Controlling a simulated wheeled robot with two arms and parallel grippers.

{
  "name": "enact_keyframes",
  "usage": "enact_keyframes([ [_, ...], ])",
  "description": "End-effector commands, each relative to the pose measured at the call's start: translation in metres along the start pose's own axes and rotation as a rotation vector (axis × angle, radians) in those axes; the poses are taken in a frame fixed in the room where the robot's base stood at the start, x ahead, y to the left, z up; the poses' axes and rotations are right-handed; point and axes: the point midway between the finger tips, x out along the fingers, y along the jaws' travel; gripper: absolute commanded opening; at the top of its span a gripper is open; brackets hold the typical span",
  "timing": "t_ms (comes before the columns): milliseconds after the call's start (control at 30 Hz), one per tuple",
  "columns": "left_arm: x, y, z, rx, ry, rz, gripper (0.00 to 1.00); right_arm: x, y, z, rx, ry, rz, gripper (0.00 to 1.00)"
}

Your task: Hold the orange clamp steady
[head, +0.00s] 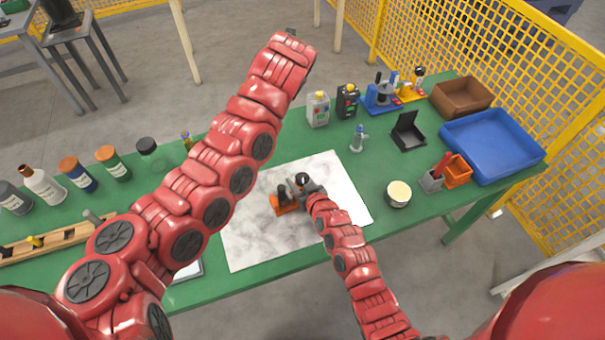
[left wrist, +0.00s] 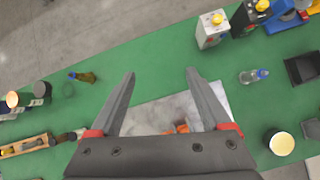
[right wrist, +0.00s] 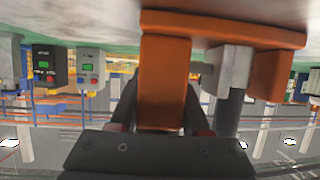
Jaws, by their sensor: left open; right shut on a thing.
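The orange clamp (head: 284,207) stands on the white marbled board (head: 255,240) in the middle of the green table. My right gripper (head: 304,187) is shut on it from the right. The right wrist view shows an upright orange part of the clamp (right wrist: 165,75) between my dark fingers, with a grey post beside it. My left gripper (head: 290,38) is raised high beyond the table's far side. In the left wrist view its fingers (left wrist: 160,75) are spread wide and empty above the table. Only a bit of the clamp (left wrist: 182,128) shows there.
Several bottles (head: 77,174) and a wooden rack (head: 60,240) stand at the left. Yellow fencing (head: 540,80) stands beyond.

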Motion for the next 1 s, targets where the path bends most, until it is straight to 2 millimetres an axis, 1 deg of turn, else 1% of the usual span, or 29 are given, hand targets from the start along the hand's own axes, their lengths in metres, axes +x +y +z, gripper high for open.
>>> enact_keyframes([
  [33,0.001,-0.008,-0.032,-0.016,0.116,-0.024,0.81,0.0,0.0,0.001,0.0,-0.001,0.0,0.0],
  [67,0.0,-0.013,-0.05,-0.02,0.183,-0.037,0.81,0.0,0.0,0.001,0.0,-0.001,0.0,0.0],
  [100,-0.002,-0.018,-0.073,-0.021,0.269,-0.052,0.81,0.0,0.0,0.001,0.0,-0.001,0.0,0.0],
  [200,-0.013,-0.029,-0.118,-0.011,0.438,-0.082,0.81,0.0,0.0,0.001,0.0,-0.001,0.0,0.0],
  [300,-0.024,-0.035,-0.146,0.004,0.547,-0.1,0.81,0.0,0.0,0.001,0.0,-0.001,0.0,0.0],
  [433,-0.03,-0.04,-0.163,0.017,0.608,-0.113,0.81,0.0,0.0,0.001,0.0,-0.001,0.0,0.0],
  [567,-0.023,-0.042,-0.169,0.017,0.614,-0.117,0.81,0.0,0.0,0.001,0.0,-0.001,0.0,0.0],
  [667,-0.012,-0.044,-0.178,0.016,0.614,-0.118,0.81,0.0,0.0,0.001,0.0,-0.001,0.0,0.0],
  [900,0.026,-0.047,-0.204,0.018,0.614,-0.112,0.81,0.0,0.0,0.0,0.0,-0.001,0.0,0.0],
  [1000,0.039,-0.048,-0.214,0.019,0.614,-0.111,0.81,0.0,0.0,0.0,0.0,-0.001,0.0,0.0],
])
